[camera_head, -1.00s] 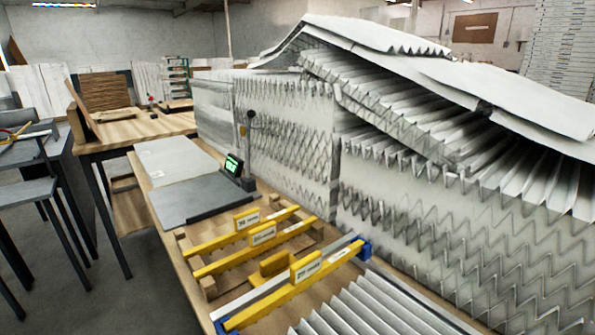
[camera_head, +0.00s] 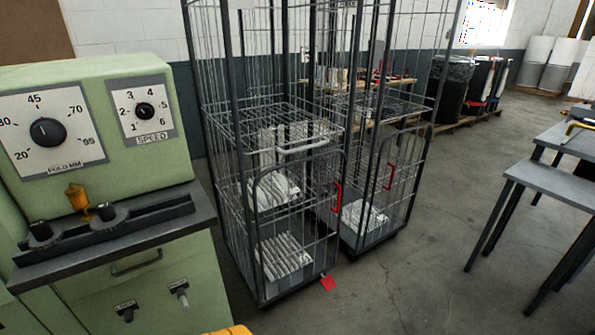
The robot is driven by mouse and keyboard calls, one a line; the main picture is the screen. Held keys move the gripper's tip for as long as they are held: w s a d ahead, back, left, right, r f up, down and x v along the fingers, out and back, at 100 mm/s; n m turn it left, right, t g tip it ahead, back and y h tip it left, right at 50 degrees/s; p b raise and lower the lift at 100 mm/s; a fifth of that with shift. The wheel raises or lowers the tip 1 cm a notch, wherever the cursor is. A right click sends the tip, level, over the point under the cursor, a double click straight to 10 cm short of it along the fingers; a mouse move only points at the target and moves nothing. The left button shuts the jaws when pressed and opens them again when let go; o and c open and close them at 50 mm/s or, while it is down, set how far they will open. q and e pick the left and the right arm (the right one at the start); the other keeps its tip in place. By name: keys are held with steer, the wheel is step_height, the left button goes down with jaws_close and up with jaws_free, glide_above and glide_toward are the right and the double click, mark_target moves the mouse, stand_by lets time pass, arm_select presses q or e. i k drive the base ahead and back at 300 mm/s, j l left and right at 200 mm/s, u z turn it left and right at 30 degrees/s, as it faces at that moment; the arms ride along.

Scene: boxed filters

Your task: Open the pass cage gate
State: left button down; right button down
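Two wire roll cages stand side by side on the floor in the middle of the view. The nearer left cage (camera_head: 250,215) has a low, round-cornered front gate frame with a red handle (camera_head: 337,197). A red tag (camera_head: 328,282) shows at its base. The right cage (camera_head: 400,205) stands just behind it, with a second red handle (camera_head: 389,176) on its front. Both gates look shut, though the overlapping wires make this hard to tell. I cannot read which one is the pass cage.
A green machine (camera_head: 110,160) with dials and a dark ledge stands close at the left. White pleated filters (camera_head: 283,257) lie in the cages. Dark tables (camera_head: 550,185) stand at the right. The concrete floor (camera_head: 430,265) between cages and tables is clear.

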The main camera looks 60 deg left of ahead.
mark_target(384, 140)
steer(key=i+j+u, duration=0.1)
steer(key=u, duration=0.3)
steer(key=i+j+u, duration=0.15)
steer(key=j+u, duration=0.2)
steer(key=i+j+u, duration=0.1)
steer(key=u, duration=0.3)
steer(key=i+l, duration=0.1)
steer(key=i, duration=0.1)
